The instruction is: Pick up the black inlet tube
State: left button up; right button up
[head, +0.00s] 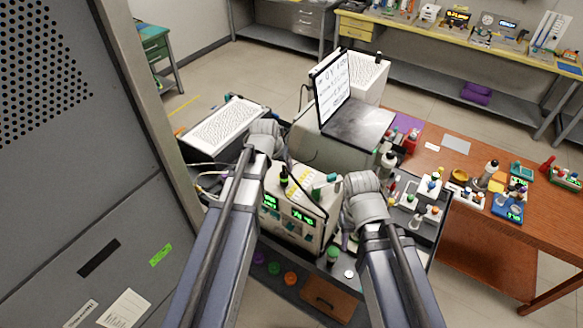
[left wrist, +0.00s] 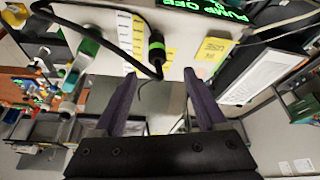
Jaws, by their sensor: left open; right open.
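The black inlet tube is a black plug-like piece with a green band, and a thin black line loops from it. It stands on the top of the white instrument (head: 303,216) in the head view (head: 284,177). In the left wrist view the tube (left wrist: 157,52) is just beyond and between the fingertips. My left gripper (left wrist: 160,76) is open and empty, with its purple fingers on either side of that spot and apart from the tube. In the head view its fingers are mostly hidden by the wrist. My right gripper (head: 350,238) is open beside the instrument's right side, largely hidden by its wrist.
A laptop (head: 345,108) stands on a box behind the instrument. A white perforated unit (head: 225,126) is at the left. Bottles and small modules crowd the brown table (head: 470,165) at the right. Green, yellow and white pieces sit close to the tube on the instrument.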

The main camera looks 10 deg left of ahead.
aim_at(284, 174)
pick_arm(q)
jog(key=b+x, duration=0.2)
jog(key=x, duration=0.1)
jog(key=shift+s+b, duration=0.1)
jog(key=shift+b, duration=0.25)
jog(key=shift+r, duration=0.1)
jog(key=b+x, duration=0.5)
jog(key=shift+s+d, duration=0.15)
jog(key=shift+d, duration=0.05)
grip_shut()
dwell(0.4)
